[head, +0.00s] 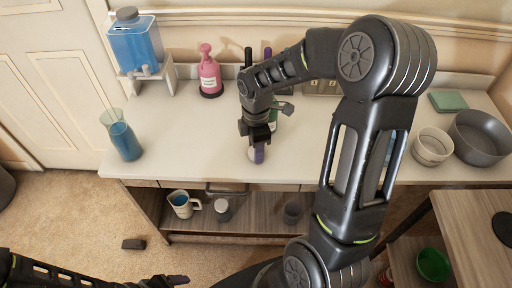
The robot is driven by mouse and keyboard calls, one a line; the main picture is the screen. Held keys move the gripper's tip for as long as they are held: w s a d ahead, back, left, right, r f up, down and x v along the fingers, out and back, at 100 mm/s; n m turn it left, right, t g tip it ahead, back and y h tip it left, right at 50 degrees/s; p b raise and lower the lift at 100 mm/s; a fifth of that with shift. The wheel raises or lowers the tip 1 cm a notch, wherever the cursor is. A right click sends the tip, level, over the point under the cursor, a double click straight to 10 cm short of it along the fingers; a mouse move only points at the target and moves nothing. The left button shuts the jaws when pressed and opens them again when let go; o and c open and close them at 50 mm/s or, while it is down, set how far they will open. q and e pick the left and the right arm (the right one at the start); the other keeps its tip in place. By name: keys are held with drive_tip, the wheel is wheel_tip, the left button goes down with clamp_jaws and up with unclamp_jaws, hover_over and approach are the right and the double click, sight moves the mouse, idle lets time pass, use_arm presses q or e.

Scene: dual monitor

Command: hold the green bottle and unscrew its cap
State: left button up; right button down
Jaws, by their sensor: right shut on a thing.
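My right gripper (257,144) points down over the front middle of the counter. A green bottle (273,118) shows just behind the gripper, mostly hidden by my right wrist. Its cap cannot be made out. My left gripper (172,281) is low at the bottom edge, away from the counter, and its fingers are too small to read.
On the counter (190,135) stand a blue dispenser (136,45), a pink pump bottle (209,75), a glass of blue liquid (124,140) and grey bowls (481,137). A shelf below holds a jug (183,204). The counter's left part is mostly clear.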

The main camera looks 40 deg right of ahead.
drive_tip(key=shift+f, duration=0.2)
drive_tip(key=c, duration=0.8)
unclamp_jaws()
drive_tip(key=shift+r, duration=0.1)
drive_tip(key=shift+r, duration=0.1)
drive_tip(key=shift+r, duration=0.2)
wheel_tip(320, 180, up, 12)
drive_tip(key=shift+f+p, duration=0.15)
drive_tip(key=shift+p, duration=0.15)
drive_tip(key=shift+s, duration=0.1)
